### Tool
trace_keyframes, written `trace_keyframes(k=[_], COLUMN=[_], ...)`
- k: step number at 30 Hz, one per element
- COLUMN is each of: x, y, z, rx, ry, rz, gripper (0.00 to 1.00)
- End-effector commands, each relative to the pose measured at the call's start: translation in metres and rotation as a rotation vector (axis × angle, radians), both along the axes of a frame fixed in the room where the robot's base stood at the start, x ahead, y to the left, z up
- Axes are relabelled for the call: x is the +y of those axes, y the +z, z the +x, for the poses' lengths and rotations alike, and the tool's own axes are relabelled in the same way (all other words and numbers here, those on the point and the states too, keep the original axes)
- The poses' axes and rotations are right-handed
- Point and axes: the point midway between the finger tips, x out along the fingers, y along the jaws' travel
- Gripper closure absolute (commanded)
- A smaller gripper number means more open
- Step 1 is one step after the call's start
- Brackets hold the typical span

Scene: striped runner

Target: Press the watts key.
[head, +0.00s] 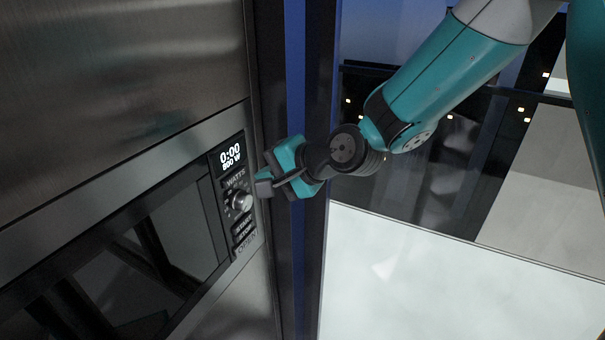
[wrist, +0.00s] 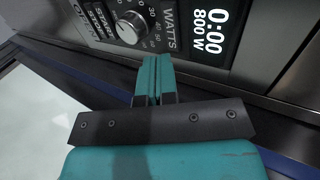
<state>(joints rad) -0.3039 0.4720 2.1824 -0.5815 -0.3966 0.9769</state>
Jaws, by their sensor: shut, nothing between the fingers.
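The watts key (head: 235,178) is a dark key with light letters on the microwave's control panel, just below the display (head: 231,157). The display reads 0:00 and 800 W. In the wrist view the watts key (wrist: 171,27) lies between the display (wrist: 208,30) and the knob. My gripper (head: 264,184) is shut and empty, to the right of the panel in the head view. In the wrist view its fingertips (wrist: 154,60) point toward the panel, close to the area of the knob and the watts key. I cannot tell whether they touch the panel.
Below the watts key are a round silver knob (head: 240,201), a start key (head: 243,224), a stop key (head: 244,235) and an open key (head: 246,246). The dark microwave door (head: 150,250) is to the left. A dark and blue upright frame (head: 305,240) stands right of the panel.

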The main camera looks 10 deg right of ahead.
Motion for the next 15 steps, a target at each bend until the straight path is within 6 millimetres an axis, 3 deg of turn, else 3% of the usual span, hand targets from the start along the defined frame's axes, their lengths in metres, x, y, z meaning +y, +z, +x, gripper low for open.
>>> trace_keyframes(k=[6, 15], x=[-0.035, -0.054], y=[0.020, 0.036], z=[-0.024, -0.040], rx=[-0.001, 0.003], ry=[-0.006, -0.001], rz=[-0.001, -0.004], gripper=[1.00, 1.00])
